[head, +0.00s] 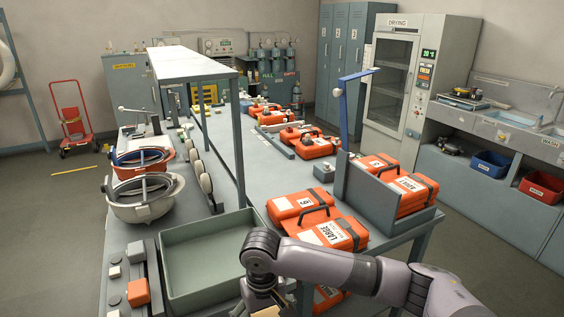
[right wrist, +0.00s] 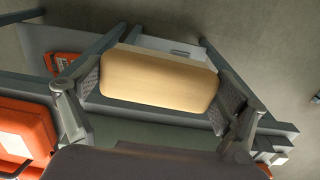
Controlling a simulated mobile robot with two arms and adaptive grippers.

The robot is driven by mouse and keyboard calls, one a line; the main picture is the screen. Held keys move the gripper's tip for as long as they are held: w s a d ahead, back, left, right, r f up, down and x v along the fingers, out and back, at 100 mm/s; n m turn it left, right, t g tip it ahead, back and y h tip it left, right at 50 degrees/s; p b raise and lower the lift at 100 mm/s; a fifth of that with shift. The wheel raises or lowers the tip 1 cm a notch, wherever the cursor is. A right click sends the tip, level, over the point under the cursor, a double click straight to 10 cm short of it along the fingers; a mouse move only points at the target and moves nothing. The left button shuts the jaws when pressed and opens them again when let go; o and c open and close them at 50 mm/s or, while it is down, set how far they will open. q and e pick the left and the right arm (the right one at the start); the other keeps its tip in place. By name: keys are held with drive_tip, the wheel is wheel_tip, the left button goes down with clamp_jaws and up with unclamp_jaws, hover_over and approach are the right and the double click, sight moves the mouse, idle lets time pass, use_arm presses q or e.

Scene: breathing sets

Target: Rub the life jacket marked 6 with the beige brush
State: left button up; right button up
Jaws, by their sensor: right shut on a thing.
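The beige brush (right wrist: 158,80) is a rounded block, gripped between both finger pads of my right gripper (right wrist: 157,96). In the head view my right gripper (head: 264,298) is low in the picture, at the right side of the green tray, and the brush is mostly cut off there. The orange life jacket with a single digit that looks like 6 (head: 287,206) lies on the bench, beyond and to the right of my gripper, apart from it. A second orange life jacket marked LARGE (head: 345,233) lies in front of it. My left gripper is not in view.
An empty green tray (head: 205,232) stands left of my right gripper. A grey bin (head: 372,192) with more orange jackets is at the right. Grey helmet-like bowls (head: 146,207) stand on the left. A shelf (head: 190,62) on posts rises over the bench.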

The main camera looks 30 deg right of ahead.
drive_tip(key=w+d+r+m+p, duration=0.1)
drive_tip(key=w+d+r+m, duration=0.3)
drive_tip(key=w+d+r, duration=0.4)
drive_tip(key=w+d+r+m+p, duration=0.2)
drive_tip(key=w+d+r+m, duration=0.35)
drive_tip(key=w+r, duration=0.35)
drive_tip(key=s+d+m, duration=0.2)
drive_tip(key=d+m, duration=0.1)
drive_tip(key=d, duration=1.9)
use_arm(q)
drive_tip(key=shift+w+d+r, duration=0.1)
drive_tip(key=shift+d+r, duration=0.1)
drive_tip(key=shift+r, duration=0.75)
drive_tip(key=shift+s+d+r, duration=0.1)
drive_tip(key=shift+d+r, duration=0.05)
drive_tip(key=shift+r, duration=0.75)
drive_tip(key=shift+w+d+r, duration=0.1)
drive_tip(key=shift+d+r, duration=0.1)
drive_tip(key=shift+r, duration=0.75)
use_arm(e)
drive_tip(key=s+d+r, duration=0.7)
drive_tip(key=d+r, duration=0.2)
drive_tip(key=shift+s+d, duration=0.15)
drive_tip(key=shift+s, duration=0.05)
